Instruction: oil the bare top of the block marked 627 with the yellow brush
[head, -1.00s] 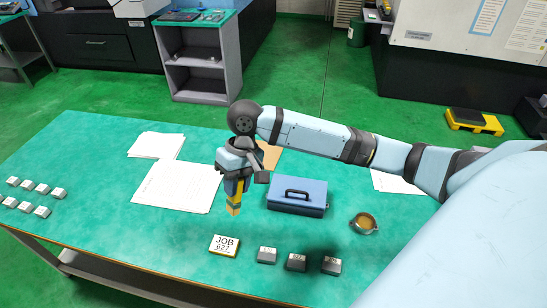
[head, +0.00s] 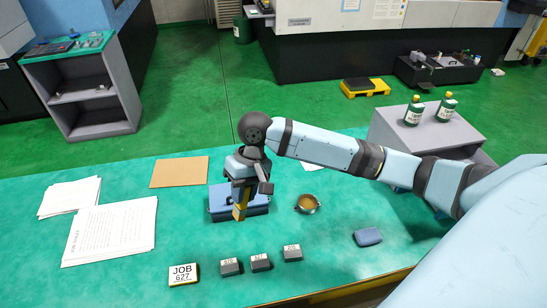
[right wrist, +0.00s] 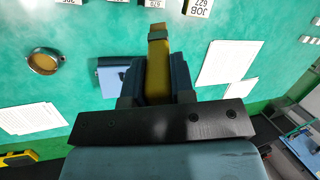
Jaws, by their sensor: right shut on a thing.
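My right gripper (head: 243,192) is shut on the yellow brush (head: 240,212), which points down in front of the blue box in the head view. The brush also shows in the right wrist view (right wrist: 158,65), between the fingers. Three small dark blocks with pale labelled tops stand in a row near the front edge. The middle block (head: 261,263) appears to read 627; its label is small. A left block (head: 231,267) and a right block (head: 292,254) flank it. A JOB 627 card (head: 183,275) lies left of them. A round dish of amber liquid (head: 308,203) stands right of the brush. My left gripper is out of view.
The blue box (head: 222,200) stands behind the brush. Papers (head: 110,232) and a brown sheet (head: 179,172) lie left. A blue cloth-like item (head: 368,237) lies right. Green bottles (head: 413,111) stand on a grey cabinet. The table between dish and blocks is clear.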

